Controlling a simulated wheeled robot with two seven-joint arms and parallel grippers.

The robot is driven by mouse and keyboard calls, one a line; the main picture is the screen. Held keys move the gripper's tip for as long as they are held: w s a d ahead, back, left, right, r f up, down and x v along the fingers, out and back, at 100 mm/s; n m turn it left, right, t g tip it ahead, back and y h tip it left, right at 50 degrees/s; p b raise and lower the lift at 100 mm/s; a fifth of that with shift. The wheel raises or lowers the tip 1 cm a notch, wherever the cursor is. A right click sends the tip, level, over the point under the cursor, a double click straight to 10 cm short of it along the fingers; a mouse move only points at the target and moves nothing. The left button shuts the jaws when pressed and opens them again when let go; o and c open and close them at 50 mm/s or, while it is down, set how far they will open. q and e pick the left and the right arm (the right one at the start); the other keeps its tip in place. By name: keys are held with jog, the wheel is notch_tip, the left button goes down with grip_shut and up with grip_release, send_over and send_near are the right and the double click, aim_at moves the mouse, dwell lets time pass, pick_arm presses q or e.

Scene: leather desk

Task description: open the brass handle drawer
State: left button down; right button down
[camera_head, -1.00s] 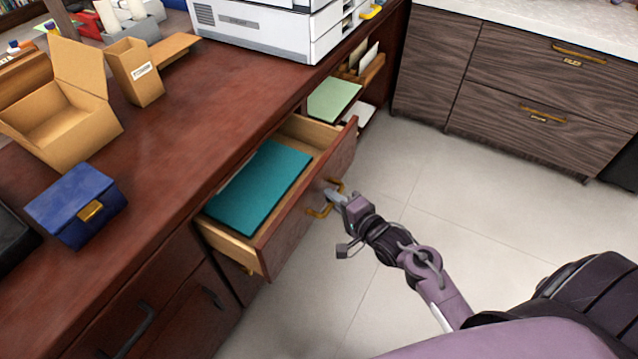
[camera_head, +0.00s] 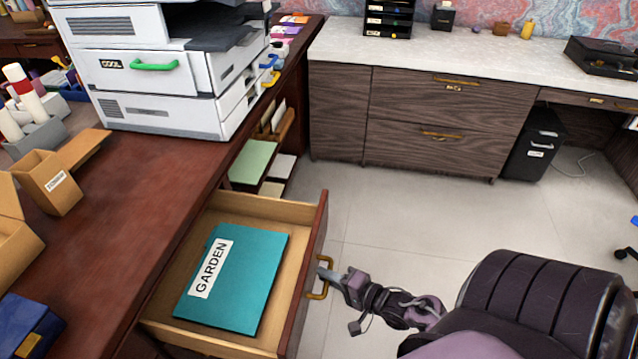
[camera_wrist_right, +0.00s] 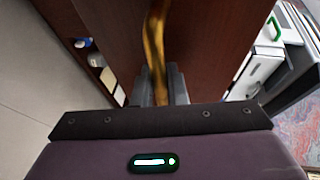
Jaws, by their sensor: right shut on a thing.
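The wooden drawer (camera_head: 316,235) stands pulled out from the dark red desk in the head view. Inside lies a teal folder (camera_head: 255,275) with a white label reading GARDEN. The brass handle (camera_head: 318,292) is on the drawer's front face. My right gripper (camera_head: 325,277) is at the handle and shut on it. In the right wrist view the brass handle (camera_wrist_right: 153,50) runs down between the fingers (camera_wrist_right: 162,88), with the drawer front behind it. The fingertips are partly hidden by the handle. My left gripper is not in view.
A white printer (camera_head: 160,80) stands on the desk (camera_head: 130,210). Open cardboard boxes (camera_head: 50,183) and a blue box (camera_head: 25,325) are at the left. Below the printer is an open shelf with papers (camera_head: 252,160). Grey floor (camera_head: 400,215) is clear between the drawer and the wooden cabinets (camera_head: 420,110).

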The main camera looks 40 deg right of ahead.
jog(key=shift+s, duration=0.1)
jog(key=c, duration=1.5)
grip_release()
jog(key=shift+o, duration=0.2)
jog(key=shift+s, duration=0.1)
jog(key=v, duration=0.7)
jog(key=shift+s, duration=0.3)
jog(key=shift+d, duration=0.15)
